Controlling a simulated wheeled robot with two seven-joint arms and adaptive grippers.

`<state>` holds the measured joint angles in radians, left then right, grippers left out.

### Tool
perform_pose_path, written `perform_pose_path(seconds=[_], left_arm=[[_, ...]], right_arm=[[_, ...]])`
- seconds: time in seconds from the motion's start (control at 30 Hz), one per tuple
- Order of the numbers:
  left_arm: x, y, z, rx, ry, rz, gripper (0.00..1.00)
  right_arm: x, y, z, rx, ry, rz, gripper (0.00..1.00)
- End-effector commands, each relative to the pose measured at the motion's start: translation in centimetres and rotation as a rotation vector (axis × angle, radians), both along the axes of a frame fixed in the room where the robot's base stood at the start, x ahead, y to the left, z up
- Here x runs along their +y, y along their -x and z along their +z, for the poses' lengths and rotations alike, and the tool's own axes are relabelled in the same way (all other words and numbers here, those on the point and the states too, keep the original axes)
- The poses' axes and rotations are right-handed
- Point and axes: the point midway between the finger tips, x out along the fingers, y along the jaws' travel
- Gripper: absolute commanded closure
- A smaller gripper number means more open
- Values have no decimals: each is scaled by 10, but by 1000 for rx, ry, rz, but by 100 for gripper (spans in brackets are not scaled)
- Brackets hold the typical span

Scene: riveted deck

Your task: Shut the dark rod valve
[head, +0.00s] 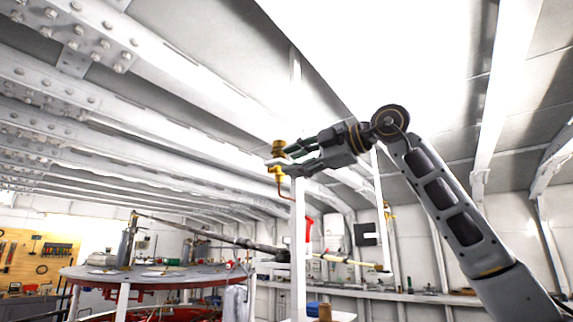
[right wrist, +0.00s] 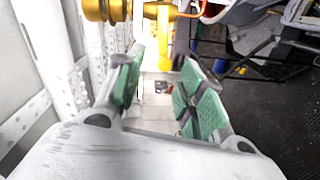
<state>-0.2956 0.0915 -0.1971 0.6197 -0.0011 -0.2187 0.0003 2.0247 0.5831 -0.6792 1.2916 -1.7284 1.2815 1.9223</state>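A brass valve (head: 279,147) with a copper-coloured pipe below it is at the tip of my right gripper (head: 277,163) in the head view. In the right wrist view its yellow-gold body (right wrist: 103,9) is at the top, and a yellow lever-like part (right wrist: 164,38) hangs beyond the fingertips. My right gripper (right wrist: 160,72) is open, with its green pads apart and nothing clearly held between them. I cannot tell whether it touches the valve. A dark rod handle cannot be made out on it. My left gripper is not in view.
A second brass fitting (head: 388,213) is on a post farther right. A long dark rod (head: 205,236) slants across behind, above a round table (head: 150,273). A white post (head: 298,240) stands beside the valve. A pegboard (head: 35,262) is at far left.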

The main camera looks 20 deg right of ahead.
Motion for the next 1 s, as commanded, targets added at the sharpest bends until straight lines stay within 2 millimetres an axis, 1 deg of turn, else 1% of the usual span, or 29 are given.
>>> perform_pose_path(seconds=[0.03,0.2,0.6,0.67,0.77,0.9,1.0], left_arm=[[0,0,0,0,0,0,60],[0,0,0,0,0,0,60],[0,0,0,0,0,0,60],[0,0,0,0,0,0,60],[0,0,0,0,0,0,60],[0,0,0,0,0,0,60],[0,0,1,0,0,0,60]], right_arm=[[-4,4,0,-1,0,-1,61],[-11,13,1,2,1,0,61],[-13,16,1,3,1,0,61],[-13,16,0,3,1,0,68],[-12,16,-1,8,-2,7,81],[-8,14,-9,36,-20,46,99],[-2,14,-19,73,-44,97,100]])
